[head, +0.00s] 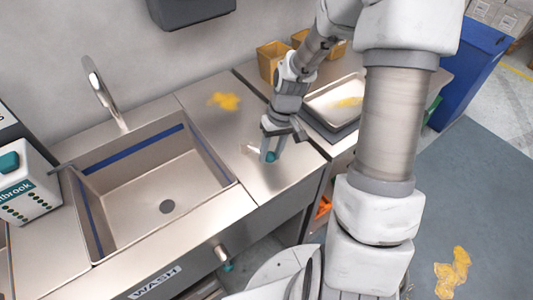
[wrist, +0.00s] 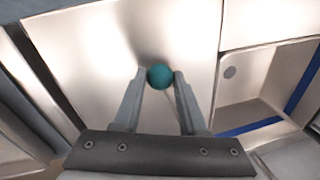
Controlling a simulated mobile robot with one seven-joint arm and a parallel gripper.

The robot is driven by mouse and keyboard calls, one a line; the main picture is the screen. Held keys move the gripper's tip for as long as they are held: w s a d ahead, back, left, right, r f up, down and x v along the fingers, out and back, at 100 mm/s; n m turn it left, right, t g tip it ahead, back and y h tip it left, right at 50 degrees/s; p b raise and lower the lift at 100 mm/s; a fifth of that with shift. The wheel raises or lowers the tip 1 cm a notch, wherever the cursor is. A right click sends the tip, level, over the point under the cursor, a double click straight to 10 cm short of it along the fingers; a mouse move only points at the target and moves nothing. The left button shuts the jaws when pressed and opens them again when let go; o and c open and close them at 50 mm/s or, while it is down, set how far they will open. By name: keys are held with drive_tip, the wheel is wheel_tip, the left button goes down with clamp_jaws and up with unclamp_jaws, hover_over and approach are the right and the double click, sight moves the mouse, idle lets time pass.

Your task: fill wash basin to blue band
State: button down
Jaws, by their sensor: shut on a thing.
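The wash basin (head: 140,190) is a steel sink at the left of the head view, with a blue band (head: 135,151) along its inner walls. Its floor looks bare around the round drain (head: 167,207), and I see no water. A curved tap (head: 101,93) stands behind it. My gripper (head: 264,153) is over the steel counter right of the basin. It is shut on a round teal thing (wrist: 160,76), which shows between the fingertips in the wrist view. I cannot tell its full shape. The basin also shows at the right of the wrist view (wrist: 245,90).
A white and teal machine (head: 28,185) stands left of the basin. A yellow smear (head: 224,101) marks the counter. A metal tray (head: 335,100) and yellow bins (head: 271,58) are at the right. A silver knob (head: 221,252) sticks out of the front panel labelled WASH.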

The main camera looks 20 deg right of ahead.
drive_tip(key=w+d+n, duration=0.1)
drive_tip(key=n, duration=0.1)
drive_tip(key=w+d+n+p, duration=0.1)
drive_tip(key=w+n, duration=0.1)
drive_tip(key=shift+d+r+n+g, duration=0.1)
drive_tip(key=shift+n+g, duration=0.2)
drive_tip(key=shift+g, duration=0.1)
drive_tip(key=w+n, duration=0.1)
drive_tip(key=w+n+p, duration=0.1)
drive_tip(key=n, duration=0.1)
drive_tip(key=shift+w+d+g+h, duration=0.1)
drive_tip(key=shift+d+g+h, duration=0.2)
drive_tip(key=shift+d, duration=0.05)
drive_tip(key=shift+w+n, duration=0.75)
drive_tip(key=shift+n, duration=0.45)
drive_tip(key=shift+c, duration=2.3)
unclamp_jaws()
wheel_tip(320, 180, up, 17)
drive_tip(key=w+d, duration=0.2)
drive_tip(key=shift+w, duration=0.4)
